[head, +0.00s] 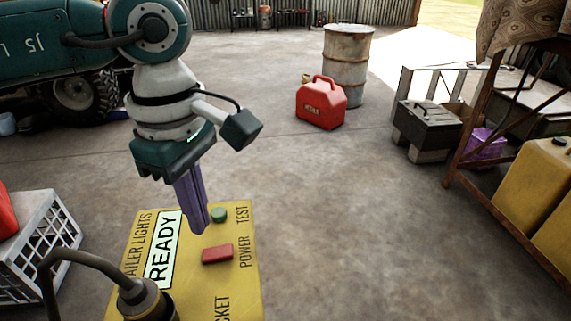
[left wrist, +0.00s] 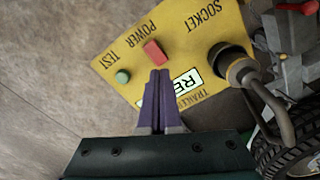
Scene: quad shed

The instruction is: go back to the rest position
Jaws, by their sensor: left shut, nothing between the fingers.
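My left gripper (head: 203,228) is shut and empty, its purple fingers pointing down over the yellow panel (head: 130,290) in the head view. The fingertips show between the green button (head: 218,214) and the red switch (head: 217,254). In the left wrist view the closed fingers (left wrist: 160,72) reach toward the red switch (left wrist: 154,52), with the green button (left wrist: 123,76) to their left. I cannot tell how far above the panel they are. My right gripper is not in view.
A white crate (head: 48,248) stands left of the panel. A red fuel can (head: 320,104) and a rusty drum (head: 347,65) stand farther back. A brown frame (head: 474,125) and yellow containers (head: 545,195) are at the right. The middle floor is clear.

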